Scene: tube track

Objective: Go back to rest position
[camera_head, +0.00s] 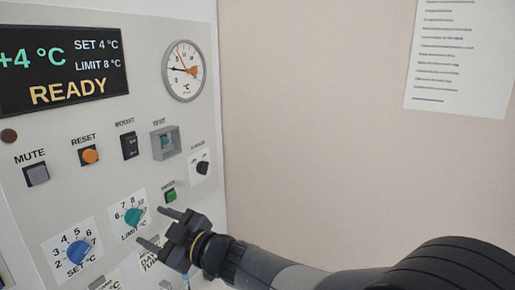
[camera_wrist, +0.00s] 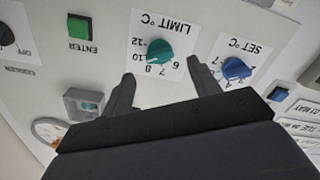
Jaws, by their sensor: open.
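My gripper (camera_head: 162,228) is open and empty in front of the control panel (camera_head: 100,190). In the head view it is at the panel's lower right, close to the teal LIMIT knob (camera_head: 134,217). In the wrist view the two fingers (camera_wrist: 158,85) stand apart, with the teal knob (camera_wrist: 159,51) beyond the gap between them. Whether a finger touches the panel cannot be told. My arm reaches in from the lower right of the head view. No rest position is marked in either view.
The blue SET knob (camera_head: 78,252) is left of the gripper, and the green ENTER button (camera_head: 170,195) is just above it. A display (camera_head: 62,72) reads READY, +4 °C. A dial gauge (camera_head: 183,71) is at upper right. The wall (camera_head: 310,130) right of the panel is bare below a paper sheet (camera_head: 458,55).

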